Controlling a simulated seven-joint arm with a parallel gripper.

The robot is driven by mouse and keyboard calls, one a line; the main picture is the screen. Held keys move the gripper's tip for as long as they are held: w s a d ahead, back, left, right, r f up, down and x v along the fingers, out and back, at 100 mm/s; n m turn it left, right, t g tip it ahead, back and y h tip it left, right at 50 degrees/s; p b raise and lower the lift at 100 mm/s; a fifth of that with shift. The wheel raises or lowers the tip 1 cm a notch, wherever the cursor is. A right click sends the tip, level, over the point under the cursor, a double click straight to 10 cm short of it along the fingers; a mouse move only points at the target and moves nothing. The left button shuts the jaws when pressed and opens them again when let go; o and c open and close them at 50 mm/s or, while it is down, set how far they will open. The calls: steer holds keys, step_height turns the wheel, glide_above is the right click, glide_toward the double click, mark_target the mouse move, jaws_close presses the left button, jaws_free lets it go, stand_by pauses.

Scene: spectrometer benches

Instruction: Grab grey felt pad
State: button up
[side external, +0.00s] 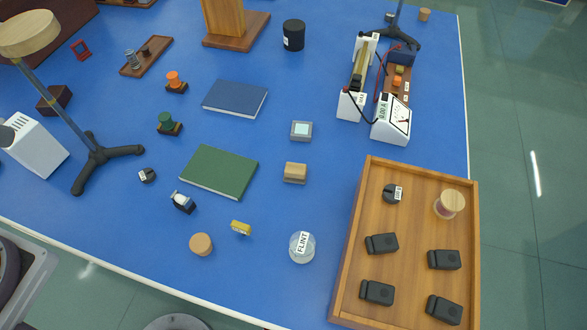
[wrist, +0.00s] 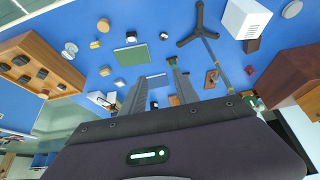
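No plain grey felt pad is clearly identifiable. A small square grey piece with a pale top (side external: 301,131) lies on the blue bench right of the blue book; it also shows left of my fingers in the wrist view (wrist: 120,82). A tan block with a darker lower edge (side external: 295,173) lies just in front of it and also shows in the wrist view (wrist: 104,71). I cannot tell whether either is felt. My gripper (wrist: 161,68) has its two fingers spread apart, with nothing visibly held between them. The gripper is not visible in the side view.
A green book (side external: 219,171) and a blue book (side external: 235,98) lie mid-bench. A wooden tray (side external: 343,255) with several black items stands at the right. A tripod stand (side external: 96,154) and white box (side external: 37,147) are at left. A FLINT-labelled disc (side external: 302,247) lies near the front edge.

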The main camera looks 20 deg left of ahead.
steer(key=shift+o, duration=0.4)
steer(key=shift+o, duration=1.4)
steer(key=n+g+h, duration=0.6)
steer(key=n+h, duration=0.7)
steer(key=n, duration=0.1)
glide_above(293, 168)
steer(key=s+a, duration=0.2)
steer(key=a, duration=0.1)
step_height(293, 168, down, 20)
steer(key=f+n, duration=0.1)
steer(key=f, duration=0.2)
steer(key=w+f+n+t, duration=0.1)
steer(key=f+n, duration=0.1)
steer(key=f, duration=0.2)
steer(key=f+n+t, duration=0.1)
steer(key=f+n, duration=0.1)
steer(key=f, duration=0.1)
steer(key=shift+w+d+f, duration=0.3)
steer(key=shift+w+f, duration=0.1)
steer(key=shift+n, duration=0.3)
steer(key=shift+f+x, duration=0.2)
steer(key=shift+x, duration=2.4)
